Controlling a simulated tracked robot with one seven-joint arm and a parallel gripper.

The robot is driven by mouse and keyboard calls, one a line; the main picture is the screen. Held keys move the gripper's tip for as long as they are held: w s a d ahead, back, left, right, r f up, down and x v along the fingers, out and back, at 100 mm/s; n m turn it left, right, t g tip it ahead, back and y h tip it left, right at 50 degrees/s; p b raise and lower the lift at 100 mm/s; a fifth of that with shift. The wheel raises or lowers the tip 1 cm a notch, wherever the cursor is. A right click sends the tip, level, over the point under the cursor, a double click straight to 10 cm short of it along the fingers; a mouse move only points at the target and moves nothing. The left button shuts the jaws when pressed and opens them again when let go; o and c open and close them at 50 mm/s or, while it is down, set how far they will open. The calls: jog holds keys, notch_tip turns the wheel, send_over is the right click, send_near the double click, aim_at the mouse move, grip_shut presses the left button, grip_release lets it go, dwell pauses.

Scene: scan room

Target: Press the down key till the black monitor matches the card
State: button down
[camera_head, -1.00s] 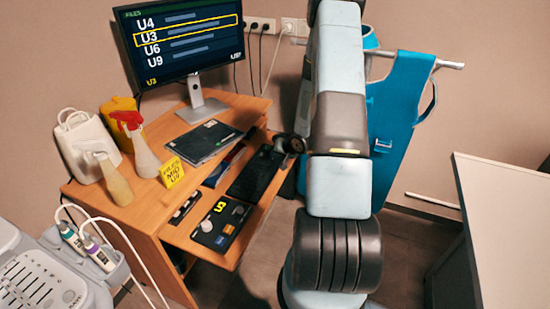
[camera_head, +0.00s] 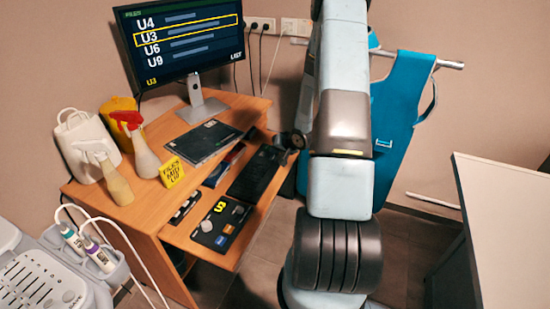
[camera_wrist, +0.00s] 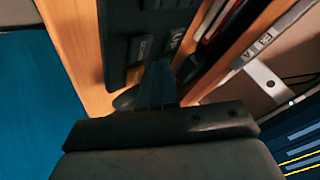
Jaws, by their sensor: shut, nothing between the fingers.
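The black monitor (camera_head: 185,42) stands on the desk and lists U4, U3, U6 and U9. A yellow frame surrounds U3, and a yellow U3 shows at the lower left. The yellow card (camera_head: 172,172) reads FILES, MID and a code too small to read surely. The black keyboard (camera_head: 254,172) lies on the pull-out shelf; its dark keys also show in the wrist view (camera_wrist: 138,46). My gripper (camera_head: 293,140) is at its far right end. In the wrist view, my shut, empty fingers (camera_wrist: 160,68) point at the keys; contact and the down key cannot be told.
A black control panel (camera_head: 222,224) with a round knob and coloured keys lies nearer on the shelf. A dark folder (camera_head: 204,141), spray bottle (camera_head: 140,150) and cream bottle (camera_head: 113,178) stand or lie on the desk. A blue apron (camera_head: 398,110) hangs behind my arm.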

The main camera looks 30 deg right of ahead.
jog(key=shift+r, duration=2.4)
notch_tip(320, 180, up, 13)
jog(key=n+g+h, duration=0.1)
jog(key=n+h, duration=0.1)
jog(key=h, duration=0.1)
send_over(275, 158)
jog(key=s+a, duration=0.2)
jog(key=s+a+r+h, duration=0.1)
jog(key=s+a+r, duration=0.15)
jog(key=r, duration=0.35)
jog(key=s+a+r+h, duration=0.1)
jog(key=s+a+r, duration=0.15)
jog(key=r, duration=0.35)
jog(key=s+a+r+n+y, duration=0.1)
jog(key=s+a+r, duration=0.3)
jog(key=s, duration=0.4)
jog(key=s+a+r+n+g+y, duration=0.1)
jog(key=s+a+r, duration=0.3)
jog(key=s, duration=0.5)
jog(key=s+a+r+n+g, duration=0.1)
jog(key=s+a+r, duration=0.3)
jog(key=s, duration=0.5)
jog(key=shift+s+a+r+n+y, duration=0.2)
jog(key=shift+a+r+n+y, duration=0.2)
jog(key=shift+a+n, duration=0.3)
